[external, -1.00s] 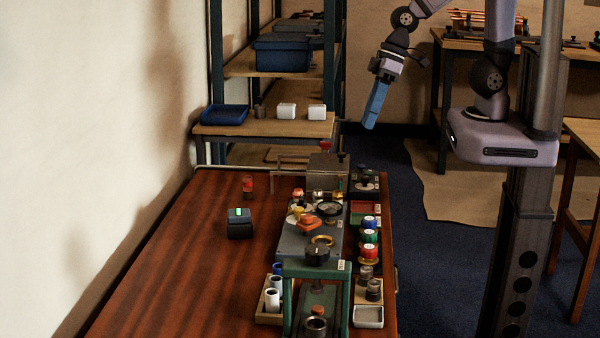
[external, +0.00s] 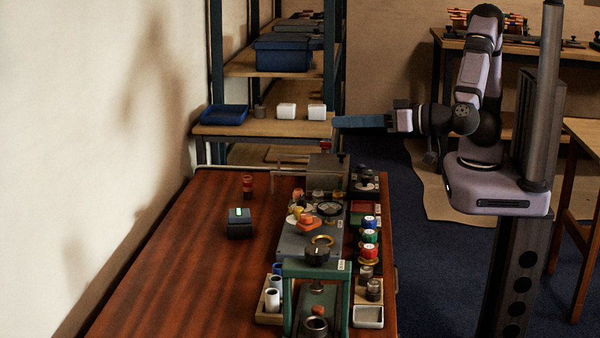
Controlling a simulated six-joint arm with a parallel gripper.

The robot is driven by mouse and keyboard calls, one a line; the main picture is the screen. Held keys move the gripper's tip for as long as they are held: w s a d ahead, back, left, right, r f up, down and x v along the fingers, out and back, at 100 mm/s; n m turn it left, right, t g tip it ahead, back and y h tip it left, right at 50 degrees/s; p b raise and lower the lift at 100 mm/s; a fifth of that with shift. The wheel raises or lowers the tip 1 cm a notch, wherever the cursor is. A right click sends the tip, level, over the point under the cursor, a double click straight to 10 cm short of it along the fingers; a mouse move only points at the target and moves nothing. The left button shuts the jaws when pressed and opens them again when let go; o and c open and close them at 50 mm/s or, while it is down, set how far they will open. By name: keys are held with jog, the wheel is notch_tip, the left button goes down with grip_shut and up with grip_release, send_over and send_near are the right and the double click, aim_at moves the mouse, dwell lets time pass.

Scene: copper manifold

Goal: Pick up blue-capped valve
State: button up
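The blue-capped valve (external: 369,223) stands upright at the back of a short row on the right side of the workbench. A green-capped valve (external: 369,237) and a red-capped valve (external: 369,252) stand in front of it. My gripper (external: 336,122) is up beyond the far end of the bench, well away from the valve. Its blue fingers point left and overlap the shelf edge in the picture. They show side-on as one shape, so I cannot tell whether they are apart. Nothing visible is held.
A green frame (external: 318,268) rises at the bench's near end. A grey block with fittings (external: 297,245) lies left of the valves. A small tray (external: 368,317) and white cylinders (external: 272,299) are nearby. A dark device (external: 240,224) sits left; the bench's left is mostly clear.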

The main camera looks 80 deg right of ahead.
jog(key=s+d+f+m+g+h+b, duration=0.1)
jog(key=s+d+h+b, duration=0.15)
jog(key=s, duration=0.35)
jog(key=s+d+f+h+b, duration=0.1)
jog(key=s+h, duration=0.3)
jog(key=s, duration=0.1)
send_near(369, 218)
jog(key=x, duration=0.2)
jog(key=shift+w+d+p, duration=0.15)
jog(key=shift+w+p, duration=0.05)
jog(key=shift+p, duration=0.2)
jog(key=shift+f, duration=0.2)
jog(key=shift+p+x, duration=0.5)
jog(key=shift+x, duration=3.2)
jog(key=c, duration=0.8)
